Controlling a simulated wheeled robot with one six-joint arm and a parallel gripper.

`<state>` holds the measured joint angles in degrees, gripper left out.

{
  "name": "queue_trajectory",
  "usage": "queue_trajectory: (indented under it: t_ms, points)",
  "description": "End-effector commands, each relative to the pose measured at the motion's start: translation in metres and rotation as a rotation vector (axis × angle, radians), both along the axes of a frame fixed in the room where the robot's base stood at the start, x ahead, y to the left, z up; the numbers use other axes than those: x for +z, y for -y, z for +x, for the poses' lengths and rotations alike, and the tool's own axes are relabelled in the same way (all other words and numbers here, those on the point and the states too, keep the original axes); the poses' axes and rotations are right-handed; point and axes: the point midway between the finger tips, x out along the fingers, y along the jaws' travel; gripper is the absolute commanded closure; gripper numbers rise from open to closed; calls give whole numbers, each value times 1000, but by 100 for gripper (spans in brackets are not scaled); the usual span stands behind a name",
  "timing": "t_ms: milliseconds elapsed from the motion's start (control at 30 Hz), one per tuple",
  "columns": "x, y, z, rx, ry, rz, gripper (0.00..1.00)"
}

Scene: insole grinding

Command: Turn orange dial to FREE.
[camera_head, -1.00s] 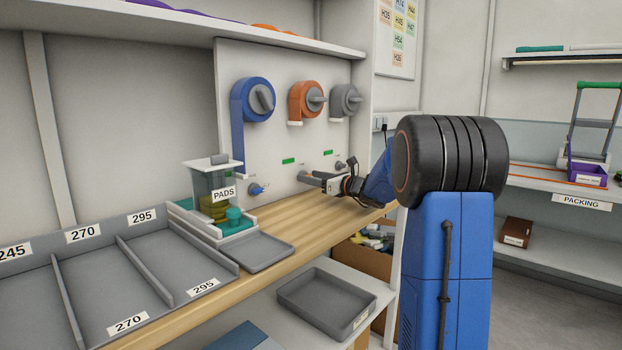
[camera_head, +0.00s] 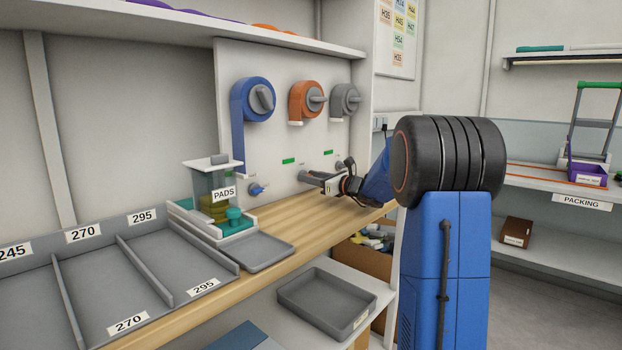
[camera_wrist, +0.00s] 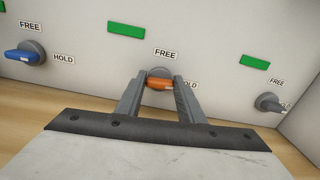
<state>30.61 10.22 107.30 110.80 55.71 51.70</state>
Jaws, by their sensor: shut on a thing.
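The orange dial (camera_wrist: 159,84) is on the white panel in the wrist view. Its orange bar lies roughly level across the round base. The FREE label (camera_wrist: 166,53) is above it. The HOLD label (camera_wrist: 191,85) is to its right, partly covered by a finger. My gripper (camera_wrist: 160,80) is shut on the dial, one finger on each side of the bar. In the head view my gripper (camera_head: 308,177) reaches the panel from the right and hides the orange dial.
A blue dial (camera_wrist: 22,55) is to the left and a grey dial (camera_wrist: 270,103) to the right, close by. Green plates (camera_wrist: 126,30) sit above the dials. The wooden bench (camera_head: 290,225) below is clear near my gripper. The PADS dispenser (camera_head: 213,190) stands left.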

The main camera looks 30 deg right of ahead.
Motion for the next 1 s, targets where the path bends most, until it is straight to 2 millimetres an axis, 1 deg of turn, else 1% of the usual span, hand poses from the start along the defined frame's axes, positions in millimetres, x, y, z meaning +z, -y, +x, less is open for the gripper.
queue_trajectory:
  t_ms: [600,800,1000]
  points:
    - [-1,-2,-1,0,165,-453,88]
    - [-1,-3,-1,0,207,-570,88]
    - [-2,-3,-1,0,233,-641,88]
